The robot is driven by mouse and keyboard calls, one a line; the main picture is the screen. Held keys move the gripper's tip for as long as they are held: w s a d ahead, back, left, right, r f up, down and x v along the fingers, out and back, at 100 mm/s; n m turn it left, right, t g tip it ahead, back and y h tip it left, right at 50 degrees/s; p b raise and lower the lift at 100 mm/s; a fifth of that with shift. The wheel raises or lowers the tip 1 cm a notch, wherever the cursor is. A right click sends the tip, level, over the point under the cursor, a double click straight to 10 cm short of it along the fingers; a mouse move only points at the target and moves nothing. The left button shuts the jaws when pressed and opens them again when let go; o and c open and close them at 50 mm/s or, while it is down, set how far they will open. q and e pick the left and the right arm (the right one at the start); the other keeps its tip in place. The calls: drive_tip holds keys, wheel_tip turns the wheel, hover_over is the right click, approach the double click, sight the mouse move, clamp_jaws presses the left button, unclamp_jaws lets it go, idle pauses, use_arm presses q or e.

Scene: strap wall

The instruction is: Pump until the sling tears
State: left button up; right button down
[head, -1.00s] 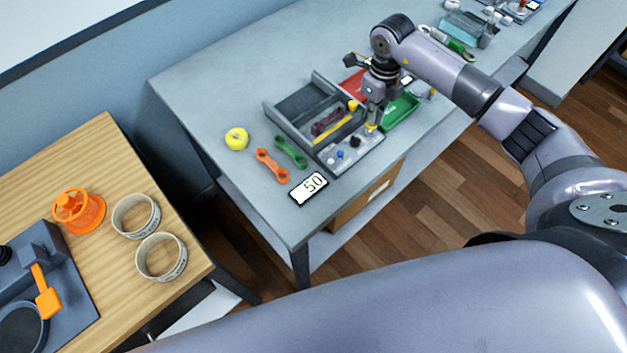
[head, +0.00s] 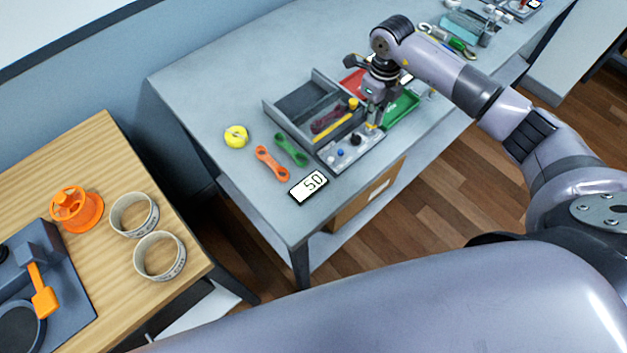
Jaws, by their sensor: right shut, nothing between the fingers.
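A grey test rig (head: 287,103) sits on the grey bench. A dark red strap-like piece (head: 325,121), perhaps the sling, lies in its trough. A yellow bar (head: 336,128) runs beside it, with a yellow knob (head: 353,103) at its far end. The rig's light control panel (head: 350,159) carries a blue and a black knob. A display (head: 309,187) in front of the rig reads 50. My right gripper (head: 372,129) points down at the panel's right end, fingers shut and empty. Whether it touches anything there is unclear. My left gripper is out of view.
Green (head: 290,150) and orange (head: 271,164) links and a yellow roll (head: 236,136) lie left of the rig. A wooden table (head: 89,160) holds rings and an orange spool (head: 77,210).

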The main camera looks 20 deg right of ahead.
drive_tip(key=shift+f+b, duration=0.35)
drive_tip(key=shift+f, duration=0.25)
drive_tip(key=shift+r, duration=0.1)
drive_tip(key=shift+r+p, duration=0.75)
drive_tip(key=shift+r, duration=0.45)
wheel_tip(320, 180, up, 2)
drive_tip(key=shift+p, duration=0.7)
drive_tip(key=shift+r+p, duration=1.1)
drive_tip(key=shift+r, duration=0.8)
drive_tip(key=c, duration=2.3)
unclamp_jaws()
